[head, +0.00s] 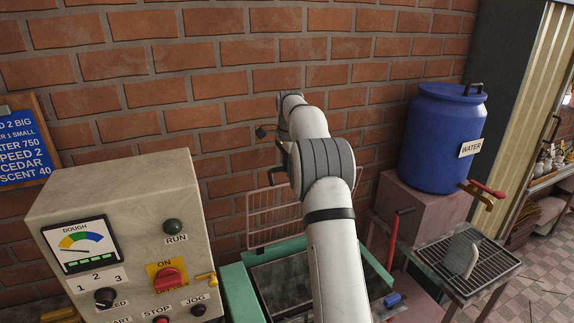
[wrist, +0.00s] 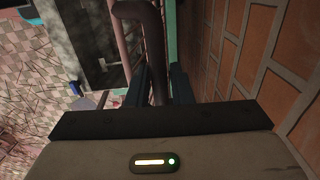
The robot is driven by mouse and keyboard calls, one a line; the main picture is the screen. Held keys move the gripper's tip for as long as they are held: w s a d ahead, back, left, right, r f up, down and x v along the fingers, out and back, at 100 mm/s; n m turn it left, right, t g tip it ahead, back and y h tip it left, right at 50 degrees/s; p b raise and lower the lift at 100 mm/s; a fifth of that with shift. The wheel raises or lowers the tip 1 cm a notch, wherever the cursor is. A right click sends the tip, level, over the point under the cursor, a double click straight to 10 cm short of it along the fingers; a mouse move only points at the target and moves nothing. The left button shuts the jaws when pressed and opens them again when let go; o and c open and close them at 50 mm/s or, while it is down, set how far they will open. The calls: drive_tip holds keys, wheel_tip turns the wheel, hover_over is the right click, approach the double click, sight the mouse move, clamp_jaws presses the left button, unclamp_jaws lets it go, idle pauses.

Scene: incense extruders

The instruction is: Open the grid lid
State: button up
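The grid lid (head: 272,212) is a pinkish wire grid. In the head view it stands raised, close to upright, at the back of the green-rimmed mixer tub (head: 238,292), in front of the brick wall. My arm covers its right part. In the wrist view a thick brownish bar (wrist: 153,40), which looks like the lid's handle, runs between the two dark fingers of my gripper (wrist: 158,88). The fingers lie close against it on both sides and appear shut on it. The tub's dark opening shows below the lid. In the head view my fingers cannot be made out.
A control box (head: 130,235) with dial, knobs and switches stands left of the tub. A blue water barrel (head: 440,135) on a block (head: 425,208) and a wire rack (head: 490,262) stand to the right. A red-handled lever (head: 395,235) rises beside the tub. The brick wall is close behind.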

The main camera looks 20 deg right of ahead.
drive_tip(key=shift+o, duration=0.7)
drive_tip(key=shift+w+d+f, duration=0.1)
drive_tip(key=shift+w, duration=0.15)
drive_tip(key=shift+o, duration=0.9)
drive_tip(key=shift+s+r, duration=0.2)
drive_tip(key=shift+r, duration=0.15)
drive_tip(key=shift+w+r, duration=0.15)
drive_tip(key=shift+r, duration=0.05)
drive_tip(key=r, duration=0.7)
drive_tip(key=shift+s, duration=0.35)
drive_tip(key=shift+s+r, duration=0.1)
drive_tip(key=shift+r, duration=0.1)
